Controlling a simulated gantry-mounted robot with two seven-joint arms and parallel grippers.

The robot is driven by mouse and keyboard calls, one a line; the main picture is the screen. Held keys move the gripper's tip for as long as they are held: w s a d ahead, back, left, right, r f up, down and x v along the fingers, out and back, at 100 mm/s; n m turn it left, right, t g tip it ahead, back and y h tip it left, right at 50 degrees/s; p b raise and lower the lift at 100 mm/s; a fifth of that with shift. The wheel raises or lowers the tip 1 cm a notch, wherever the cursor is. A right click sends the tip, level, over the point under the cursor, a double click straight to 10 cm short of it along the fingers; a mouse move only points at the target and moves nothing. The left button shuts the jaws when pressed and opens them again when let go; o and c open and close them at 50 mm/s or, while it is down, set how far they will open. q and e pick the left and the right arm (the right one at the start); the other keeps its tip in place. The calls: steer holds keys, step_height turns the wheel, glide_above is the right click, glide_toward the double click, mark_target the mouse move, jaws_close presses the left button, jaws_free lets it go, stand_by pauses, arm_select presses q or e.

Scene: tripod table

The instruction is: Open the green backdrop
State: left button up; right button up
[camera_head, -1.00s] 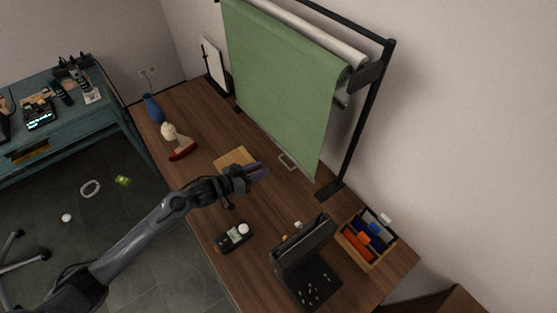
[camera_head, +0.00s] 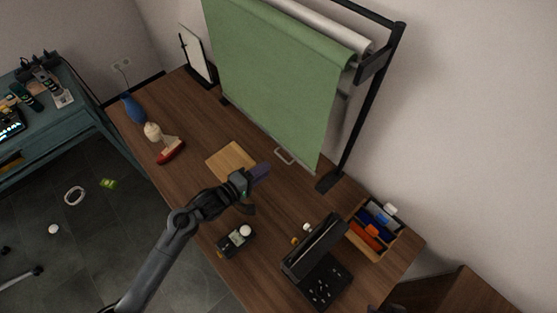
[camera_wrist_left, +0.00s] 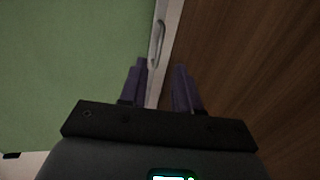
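The green backdrop (camera_head: 275,85) hangs from a roll on a black stand, its lower edge just above the table. A pale, U-shaped pull handle (camera_head: 285,156) sits at the middle of that edge. My left gripper (camera_head: 261,172) is open and empty, a little to the left of and nearer than the handle. In the left wrist view its two purple fingers (camera_wrist_left: 161,85) are apart, and the handle (camera_wrist_left: 158,42) lies ahead of them, beyond the tips. The backdrop (camera_wrist_left: 65,60) fills the left side there. My right gripper is not in view.
A wooden board (camera_head: 230,162) lies left of my left gripper. A black device (camera_head: 236,241), an open black case (camera_head: 318,265) and a wooden organizer (camera_head: 377,228) stand nearer. A blue vase (camera_head: 133,109) stands far left. The stand's right post (camera_head: 365,115) rises beside the backdrop.

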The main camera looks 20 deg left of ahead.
arm_select(q)
steer(key=b+x, duration=0.1)
steer(key=x, duration=0.5)
steer(key=shift+w+f, duration=0.1)
steer(key=shift+w, duration=0.15)
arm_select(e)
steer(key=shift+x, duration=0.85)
arm_select(q)
steer(key=shift+w+d+b, duration=0.25)
steer(key=shift+w+b, duration=0.1)
steer(key=shift+w, duration=0.3)
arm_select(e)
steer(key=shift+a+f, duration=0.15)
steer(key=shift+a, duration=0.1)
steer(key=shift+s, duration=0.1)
arm_select(q)
jaws_close()
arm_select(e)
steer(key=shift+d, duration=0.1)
arm_select(q)
steer(key=shift+f, duration=0.1)
